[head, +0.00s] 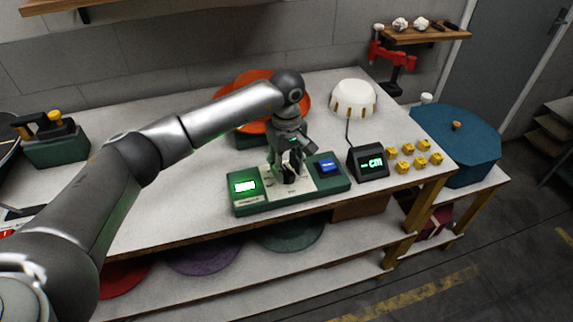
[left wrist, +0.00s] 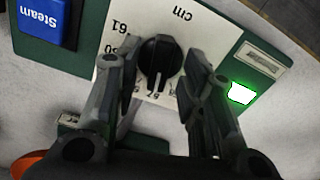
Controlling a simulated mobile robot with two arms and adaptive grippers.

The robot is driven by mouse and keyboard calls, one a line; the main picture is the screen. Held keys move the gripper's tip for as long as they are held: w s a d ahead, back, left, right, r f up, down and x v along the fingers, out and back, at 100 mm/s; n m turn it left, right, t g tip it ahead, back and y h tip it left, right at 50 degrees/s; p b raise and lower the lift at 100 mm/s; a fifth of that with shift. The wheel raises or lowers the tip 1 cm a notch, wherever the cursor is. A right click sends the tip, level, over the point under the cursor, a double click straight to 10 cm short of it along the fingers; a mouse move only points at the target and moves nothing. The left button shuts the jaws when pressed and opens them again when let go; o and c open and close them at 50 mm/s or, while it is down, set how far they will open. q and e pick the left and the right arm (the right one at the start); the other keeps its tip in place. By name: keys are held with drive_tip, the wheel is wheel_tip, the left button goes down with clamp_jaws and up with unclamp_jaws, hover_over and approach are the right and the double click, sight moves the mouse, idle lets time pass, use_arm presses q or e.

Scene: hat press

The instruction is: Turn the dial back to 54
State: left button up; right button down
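The black dial (left wrist: 160,58) sits on a white scale plate (left wrist: 150,15) of the green control panel (head: 300,200). Numbers such as 61 and the letters cm show upside down in the left wrist view. A small display (head: 371,162) shows dashes and cm in green. My right gripper is not in view.
The panel has a lit green-white light (head: 245,186) and a blue Steam button (head: 328,166). An orange disc (head: 250,95) stands behind my arm. A white dome (head: 353,98), small yellow blocks (head: 407,160) and a blue lidded form (head: 455,140) are further right.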

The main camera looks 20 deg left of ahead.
use_arm(q)
drive_tip(key=shift+f, duration=0.45)
drive_tip(key=shift+c, duration=0.4)
clamp_jaws()
